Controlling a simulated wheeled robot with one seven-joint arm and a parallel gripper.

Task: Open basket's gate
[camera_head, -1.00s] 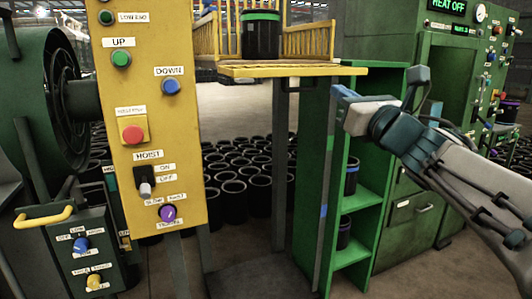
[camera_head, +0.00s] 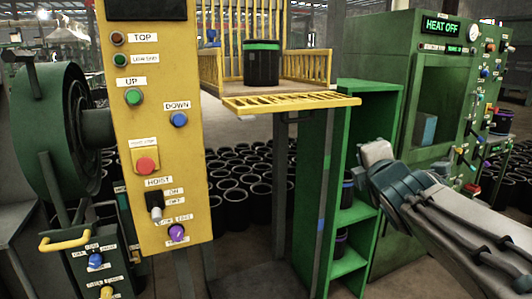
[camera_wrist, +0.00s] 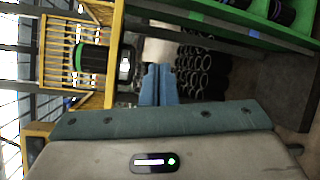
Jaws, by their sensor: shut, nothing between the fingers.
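The yellow barred basket (camera_head: 318,66) stands at the upper middle of the head view. A black sleeve with a green band (camera_head: 261,62) stands inside it. Its slatted front gate (camera_head: 290,103) lies folded down, roughly flat, sticking out toward me. My gripper (camera_head: 364,147) is below and right of the gate, apart from it, in front of the green shelf; its fingertips are hard to make out there. In the wrist view, turned sideways, its blue fingers (camera_wrist: 158,84) are together and empty. The basket (camera_wrist: 75,45) and sleeve (camera_wrist: 93,57) show to their left.
A yellow hoist control panel (camera_head: 155,125) stands close on the left. A green shelf unit (camera_head: 368,105) with sleeves stands behind my gripper, and a green heating machine (camera_head: 440,100) stands to the right. Many black sleeves (camera_head: 235,190) fill the floor behind.

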